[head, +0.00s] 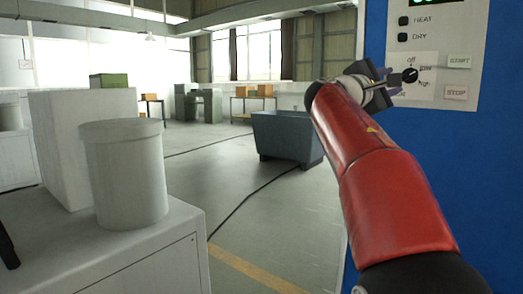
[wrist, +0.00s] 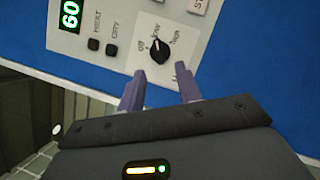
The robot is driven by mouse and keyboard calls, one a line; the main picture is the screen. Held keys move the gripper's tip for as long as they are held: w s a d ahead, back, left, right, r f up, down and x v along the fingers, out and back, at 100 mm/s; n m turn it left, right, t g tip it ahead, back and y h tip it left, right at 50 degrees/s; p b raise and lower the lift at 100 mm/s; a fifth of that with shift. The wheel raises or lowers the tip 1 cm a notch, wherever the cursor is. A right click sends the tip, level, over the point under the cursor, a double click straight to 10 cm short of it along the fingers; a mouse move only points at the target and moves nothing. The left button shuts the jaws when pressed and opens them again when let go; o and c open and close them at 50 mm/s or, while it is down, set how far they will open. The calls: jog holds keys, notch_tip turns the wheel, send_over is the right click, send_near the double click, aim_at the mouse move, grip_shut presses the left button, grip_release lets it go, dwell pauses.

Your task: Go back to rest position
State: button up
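My gripper (head: 389,82) is at the end of my red arm, in front of a blue machine's control panel. In the wrist view my gripper (wrist: 162,72) shows two purple fingers spread apart with nothing between them. A black rotary knob (wrist: 159,51) lies just beyond the fingertips, in line with the gap. The knob (head: 410,75) also shows in the head view beside the fingers, which appear apart from it. Its labels read off, low and high; its pointer seems to face low. A green display (wrist: 70,15) shows digits like 60.
The blue machine front (head: 505,180) fills the right side. HEAT and DRY buttons and START and STOP labels surround the knob. A grey cabinet (head: 150,255) bearing a lidded pale drum (head: 125,180) stands at left. A grey-blue bin (head: 285,135) stands behind open floor (head: 265,215).

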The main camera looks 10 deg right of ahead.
jog(key=s+a+f+m+y, duration=0.3)
jog(key=s+a+f+y, duration=0.3)
jog(key=f, duration=0.9)
jog(key=s+a+f+m+g+y, duration=0.1)
jog(key=s+a+f+m+y, duration=0.2)
jog(key=s+a+f+y, duration=0.3)
jog(key=s+a+f+m+y, duration=0.3)
jog(key=s+a+f+y, duration=0.3)
jog(key=s+a+f, duration=0.7)
notch_tip(320, 180, down, 11)
jog(key=shift+s+a+r+m+g+y, duration=0.1)
jog(key=shift+s+a+m+g+y, duration=0.25)
jog(key=shift+a, duration=0.4)
jog(key=shift+d, duration=0.1)
